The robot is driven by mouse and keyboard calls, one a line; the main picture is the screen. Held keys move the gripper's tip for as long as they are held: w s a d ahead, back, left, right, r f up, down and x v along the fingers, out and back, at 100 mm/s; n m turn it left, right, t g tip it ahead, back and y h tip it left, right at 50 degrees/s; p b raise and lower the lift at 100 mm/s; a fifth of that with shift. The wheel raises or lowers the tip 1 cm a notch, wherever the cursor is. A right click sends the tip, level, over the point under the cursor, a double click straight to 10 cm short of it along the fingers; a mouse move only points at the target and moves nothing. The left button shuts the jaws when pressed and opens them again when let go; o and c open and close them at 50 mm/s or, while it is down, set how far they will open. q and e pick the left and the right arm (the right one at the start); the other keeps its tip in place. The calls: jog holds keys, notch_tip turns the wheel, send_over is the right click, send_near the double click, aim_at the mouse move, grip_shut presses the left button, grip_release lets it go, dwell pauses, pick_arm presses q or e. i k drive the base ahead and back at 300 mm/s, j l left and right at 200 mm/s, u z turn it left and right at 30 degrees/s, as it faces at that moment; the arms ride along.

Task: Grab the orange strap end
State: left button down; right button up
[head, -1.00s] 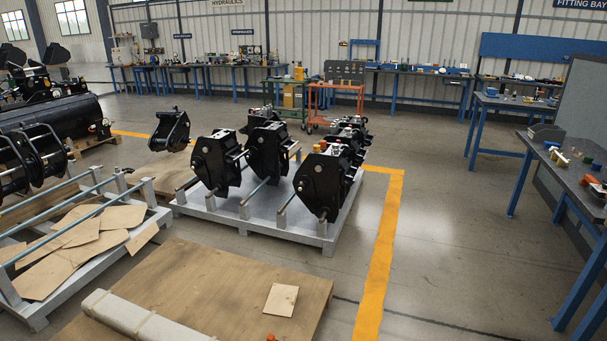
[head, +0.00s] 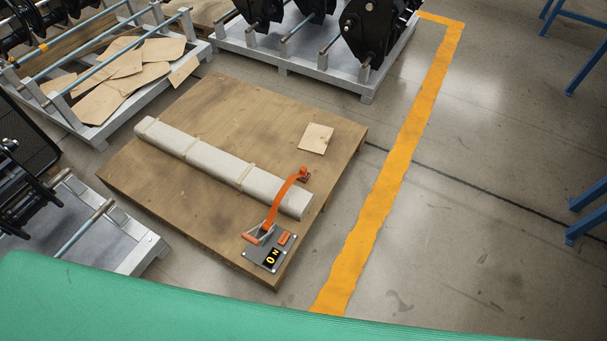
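An orange strap (head: 283,199) lies over the right end of a long pale wrapped bundle (head: 220,164) on a low wooden platform (head: 190,100). Its upper end (head: 303,174) sits beside a small dark red fitting at the bundle's far side. I cannot tell which end is loose. Neither of my grippers shows in the head view.
A small cardboard piece (head: 316,138) lies on the platform. A yellow floor line (head: 395,190) runs along its right, with open floor beyond. Metal racks (head: 150,247) stand at left and at the back (head: 290,62). A green surface (head: 150,305) fills the bottom edge.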

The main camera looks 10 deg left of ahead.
aim_at(302, 169)
jog(key=u, duration=0.3)
jog(key=i+l+u, duration=0.8)
jog(key=l, duration=0.35)
